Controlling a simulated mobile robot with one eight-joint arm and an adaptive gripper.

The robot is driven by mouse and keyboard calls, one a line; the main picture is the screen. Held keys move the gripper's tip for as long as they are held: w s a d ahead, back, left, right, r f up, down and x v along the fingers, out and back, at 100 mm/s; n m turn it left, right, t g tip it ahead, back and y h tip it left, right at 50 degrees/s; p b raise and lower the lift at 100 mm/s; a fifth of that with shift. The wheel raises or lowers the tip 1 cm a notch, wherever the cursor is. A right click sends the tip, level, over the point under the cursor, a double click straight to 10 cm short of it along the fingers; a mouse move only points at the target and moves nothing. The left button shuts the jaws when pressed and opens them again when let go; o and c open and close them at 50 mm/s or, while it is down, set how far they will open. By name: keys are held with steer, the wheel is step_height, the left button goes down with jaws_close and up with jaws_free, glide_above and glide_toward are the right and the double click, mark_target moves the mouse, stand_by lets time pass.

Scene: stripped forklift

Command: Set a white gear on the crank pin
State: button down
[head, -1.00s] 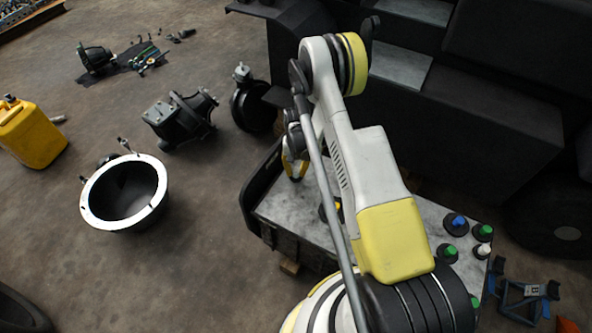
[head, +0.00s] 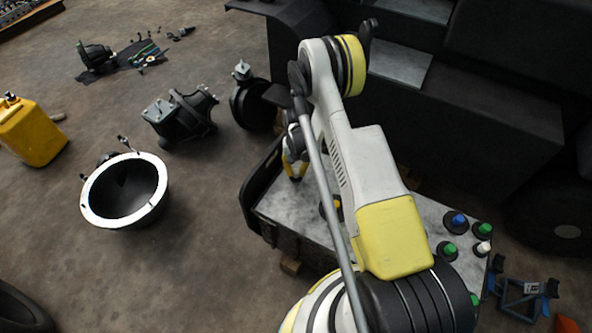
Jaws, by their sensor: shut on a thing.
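My gripper (head: 295,168), with yellow on its fingers, shows small at the left of my arm, above the far left part of a grey-topped cart (head: 405,217). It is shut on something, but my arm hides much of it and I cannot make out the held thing. A dark round piece with a white top (head: 484,248) stands at the cart's right end; it is too small to tell whether it is a white gear. I cannot make out the crank pin.
Dark pieces with blue (head: 459,219) and green (head: 449,249) tops stand near the white-topped one. A yellow-topped piece (head: 336,204) is partly behind my arm. A bell-shaped housing (head: 124,191) and a yellow can (head: 32,132) stand on the floor. The dark forklift body (head: 480,120) rises behind the cart.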

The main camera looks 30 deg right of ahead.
steer(key=shift+f, duration=0.25)
steer(key=c, duration=1.2)
jaws_free()
steer(key=r, duration=1.2)
steer(key=shift+w+d, duration=0.15)
steer(key=shift+w, duration=0.15)
steer(key=shift+r, duration=0.1)
steer(key=s+a+r+n+t, duration=0.1)
steer(key=s+a+r, duration=0.1)
steer(key=r, duration=0.6)
steer(key=s+a+r+n+t, duration=0.1)
steer(key=s+a+r, duration=0.1)
steer(key=r, duration=0.6)
steer(key=s+a+r+n+t, duration=0.1)
steer(key=s+a+r+t, duration=0.1)
steer(key=r, duration=0.7)
steer(key=s+a+r+n+t, duration=0.1)
steer(key=s+a+r, duration=0.1)
steer(key=s, duration=0.3)
steer(key=s+a+r+t, duration=0.1)
steer(key=s+a+r, duration=0.1)
steer(key=s, duration=0.4)
steer(key=s+a+r+n+t, duration=0.1)
steer(key=s+a+r, duration=0.1)
steer(key=s, duration=0.3)
steer(key=shift+s+r+n+t, duration=0.2)
steer(key=shift+r+n+t, duration=0.15)
steer(key=shift+r, duration=0.35)
